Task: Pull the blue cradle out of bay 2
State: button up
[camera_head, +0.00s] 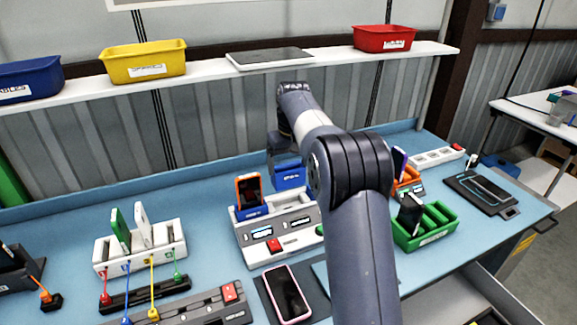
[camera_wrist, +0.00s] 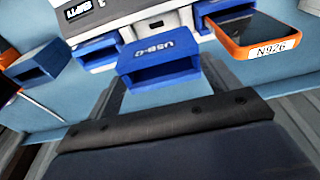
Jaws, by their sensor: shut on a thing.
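A blue cradle marked USB-C (camera_wrist: 158,66) sits in front of my gripper (camera_wrist: 165,88) in the wrist view, and my jaws are shut on it. In the head view the blue cradle (camera_head: 290,178) shows at the back of the white and grey charging dock (camera_head: 283,232), below my wrist. Whether its base is fully clear of bay 2 I cannot tell. Another blue cradle (camera_head: 251,212) in the dock's left bay holds an orange phone (camera_head: 248,190). That phone, labelled N926, shows at the upper right of the wrist view (camera_wrist: 262,40). My arm hides part of the dock's right side.
A white rack (camera_head: 140,250) with upright cards stands left of the dock. A green crate (camera_head: 425,228) is on the right, a pink-edged phone (camera_head: 287,293) in front. The shelf with a yellow bin (camera_head: 143,62) and red bin (camera_head: 384,38) runs behind my arm.

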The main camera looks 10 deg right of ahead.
jog(key=shift+r+p, duration=0.7)
jog(key=shift+p, duration=0.25)
dwell(0.5)
jog(key=shift+r+p, duration=0.65)
jog(key=shift+p, duration=0.2)
jog(key=shift+f, duration=0.1)
